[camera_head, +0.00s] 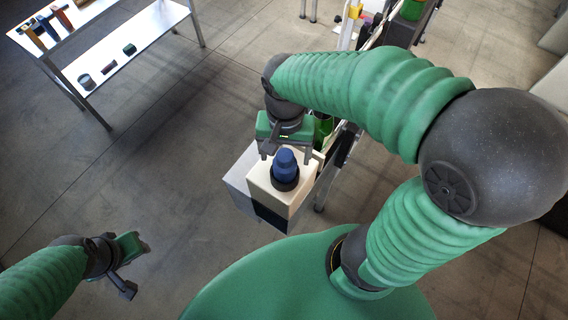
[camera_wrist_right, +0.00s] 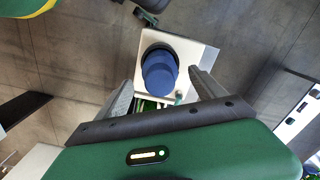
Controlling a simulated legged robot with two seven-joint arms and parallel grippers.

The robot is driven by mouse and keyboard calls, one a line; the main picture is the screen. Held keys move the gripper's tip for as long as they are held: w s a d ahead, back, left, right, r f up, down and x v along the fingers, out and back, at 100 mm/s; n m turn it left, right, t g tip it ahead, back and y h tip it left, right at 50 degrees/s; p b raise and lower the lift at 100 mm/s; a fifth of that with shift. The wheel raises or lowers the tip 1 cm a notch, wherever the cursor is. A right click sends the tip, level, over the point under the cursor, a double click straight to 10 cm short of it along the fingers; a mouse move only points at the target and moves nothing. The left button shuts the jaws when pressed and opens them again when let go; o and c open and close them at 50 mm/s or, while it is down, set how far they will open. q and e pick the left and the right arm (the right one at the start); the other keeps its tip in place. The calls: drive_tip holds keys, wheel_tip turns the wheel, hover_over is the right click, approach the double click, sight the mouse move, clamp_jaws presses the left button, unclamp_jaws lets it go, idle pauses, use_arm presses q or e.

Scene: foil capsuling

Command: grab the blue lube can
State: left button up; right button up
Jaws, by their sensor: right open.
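The blue lube can (camera_head: 285,163) stands upright in a dark ring on top of a pale box (camera_head: 262,180). In the right wrist view the can (camera_wrist_right: 159,72) shows beyond my fingers, in line with the gap between them. My right gripper (camera_head: 287,153) is open and empty at the far side of the can, its fingers pointing down towards the box top. In the wrist view this gripper (camera_wrist_right: 160,80) has one finger on each side of the can, with no contact visible. My left gripper (camera_head: 127,268) hangs over bare floor at lower left, and its opening is unclear.
A green bottle (camera_head: 322,126) stands just behind the box, beside a conveyor-like rail (camera_head: 345,145). A metal table (camera_head: 122,52) with tools and small dark parts is at upper left. The floor between that table and the box is clear.

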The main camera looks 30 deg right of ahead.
drive_tip(key=f, duration=0.2)
drive_tip(key=f+p, duration=0.1)
drive_tip(key=f, duration=0.2)
drive_tip(key=shift+s+a+f, duration=0.1)
drive_tip(key=shift+s+a, duration=0.1)
drive_tip(key=shift+w+d+f, duration=0.1)
drive_tip(key=shift+w, duration=0.1)
drive_tip(key=c, duration=0.5)
drive_tip(key=shift+s, duration=0.1)
drive_tip(key=c, duration=1)
drive_tip(key=shift+c, duration=0.2)
